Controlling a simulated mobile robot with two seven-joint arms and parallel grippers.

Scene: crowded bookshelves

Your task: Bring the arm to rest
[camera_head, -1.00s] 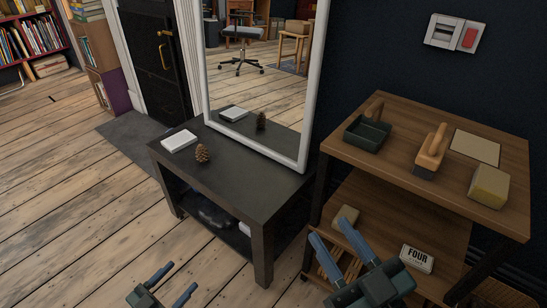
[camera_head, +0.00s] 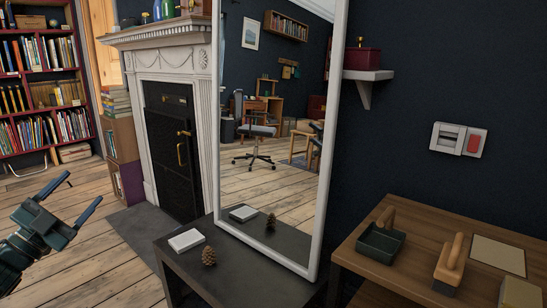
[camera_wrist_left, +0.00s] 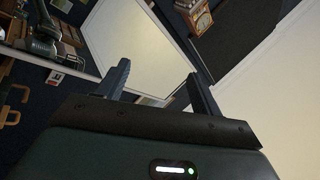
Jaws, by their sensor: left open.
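My left gripper (camera_head: 78,198) is at the left of the head view, raised over the wooden floor. Its two blue-grey fingers are spread apart with nothing between them. In the left wrist view the left gripper (camera_wrist_left: 156,84) also shows open and empty, with the white-framed mirror (camera_wrist_left: 133,48) beyond it. My right gripper is not in the head view.
A dark low table (camera_head: 228,277) bears a white box (camera_head: 186,240) and a pinecone (camera_head: 209,256). The mirror (camera_head: 329,150) stands on it. A wooden shelf unit (camera_head: 416,232) is at right, a fireplace (camera_head: 165,65) behind. Floor at left is open.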

